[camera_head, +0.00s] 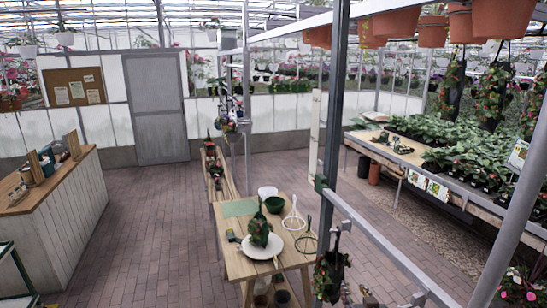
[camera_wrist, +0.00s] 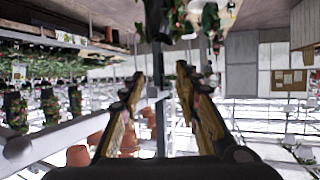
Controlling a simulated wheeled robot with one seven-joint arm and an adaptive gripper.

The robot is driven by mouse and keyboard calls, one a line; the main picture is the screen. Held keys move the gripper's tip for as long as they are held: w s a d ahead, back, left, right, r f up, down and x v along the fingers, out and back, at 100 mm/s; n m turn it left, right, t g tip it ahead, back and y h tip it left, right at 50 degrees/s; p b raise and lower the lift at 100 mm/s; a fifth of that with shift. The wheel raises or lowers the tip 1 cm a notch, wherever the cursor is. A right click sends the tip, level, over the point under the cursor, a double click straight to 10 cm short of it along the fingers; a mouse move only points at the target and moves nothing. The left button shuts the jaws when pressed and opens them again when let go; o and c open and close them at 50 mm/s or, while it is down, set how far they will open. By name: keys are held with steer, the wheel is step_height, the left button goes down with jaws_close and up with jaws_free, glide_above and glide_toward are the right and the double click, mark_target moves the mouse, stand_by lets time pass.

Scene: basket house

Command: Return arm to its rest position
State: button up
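My gripper (camera_wrist: 160,75) shows in the wrist view, its two dark and wood-coloured fingers rising from the bottom edge. The fingers stand well apart, and I see nothing held between them. The wrist view shows the greenhouse upside down, with the grey door and cork board at its right and plant benches at its left. I cannot make out my gripper in the head view.
A wooden table (camera_head: 236,267) holds a plant on a white plate (camera_head: 262,252). A grey post (camera_head: 331,120) and rail (camera_head: 390,250) stand close by. Hanging pots (camera_head: 495,18) are overhead at right. A counter (camera_head: 60,215) stands left; brick floor (camera_head: 150,215) is open between.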

steer(key=s+d+f+g, duration=0.1)
steer(key=s+f+g, duration=0.4)
steer(key=s+f, duration=0.4)
steer(key=s+a+f+g+b, duration=0.1)
steer(key=s+a+b, duration=0.2)
steer(key=s+b, duration=0.8)
steer(key=s+a+f+g+b, duration=0.1)
steer(key=s+a+g+b, duration=0.1)
steer(key=s+b, duration=0.9)
steer(key=shift+s+a+f+b, duration=0.15)
steer(key=shift+a+f+b, duration=0.25)
steer(key=shift+b, duration=0.1)
